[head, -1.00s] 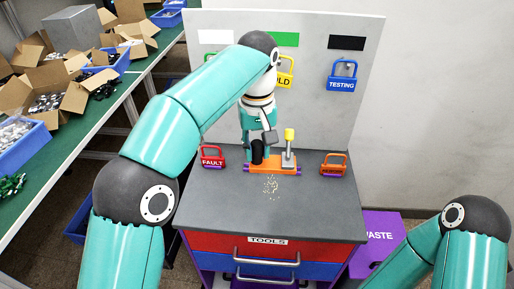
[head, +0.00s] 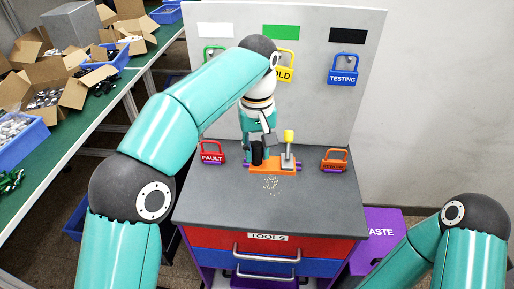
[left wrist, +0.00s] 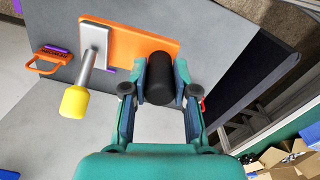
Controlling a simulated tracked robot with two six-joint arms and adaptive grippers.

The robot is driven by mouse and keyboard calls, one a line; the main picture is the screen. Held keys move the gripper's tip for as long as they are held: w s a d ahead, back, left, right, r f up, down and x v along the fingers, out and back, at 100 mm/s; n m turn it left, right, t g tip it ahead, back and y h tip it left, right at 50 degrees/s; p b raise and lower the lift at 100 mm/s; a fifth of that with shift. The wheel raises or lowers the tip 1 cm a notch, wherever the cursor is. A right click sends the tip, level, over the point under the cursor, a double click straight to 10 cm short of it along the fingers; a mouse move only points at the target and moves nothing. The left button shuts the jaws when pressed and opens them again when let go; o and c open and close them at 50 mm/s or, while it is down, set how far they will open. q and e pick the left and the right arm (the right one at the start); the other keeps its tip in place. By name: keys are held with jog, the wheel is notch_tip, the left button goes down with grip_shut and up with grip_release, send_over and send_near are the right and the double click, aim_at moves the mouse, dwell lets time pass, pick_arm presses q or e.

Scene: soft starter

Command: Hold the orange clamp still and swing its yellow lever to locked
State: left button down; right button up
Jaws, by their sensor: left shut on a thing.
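The orange clamp (head: 274,170) lies on the grey top of the tool cabinet; its orange plate also shows in the left wrist view (left wrist: 130,40). A black upright post (left wrist: 160,78) stands on one end of it. The clamp's lever has a grey shaft and a yellow tip (head: 289,135); it stands roughly upright in the head view, and the yellow tip also shows in the left wrist view (left wrist: 74,102). My left gripper (head: 263,148) is shut on the black post, one finger on each side. My right gripper is out of view; only its arm shows at the lower right.
A red FAULT padlock (head: 212,152) stands left of the clamp and an orange padlock (head: 334,160) right of it. The back panel (head: 350,115) carries more padlocks, including a blue TESTING one (head: 342,70). Small pale bits (head: 271,185) lie in front of the clamp.

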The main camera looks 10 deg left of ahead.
pick_arm(q)
jog(key=shift+f+b, duration=5.75)
jog(key=shift+f, duration=3.15)
jog(key=shift+r, duration=0.1)
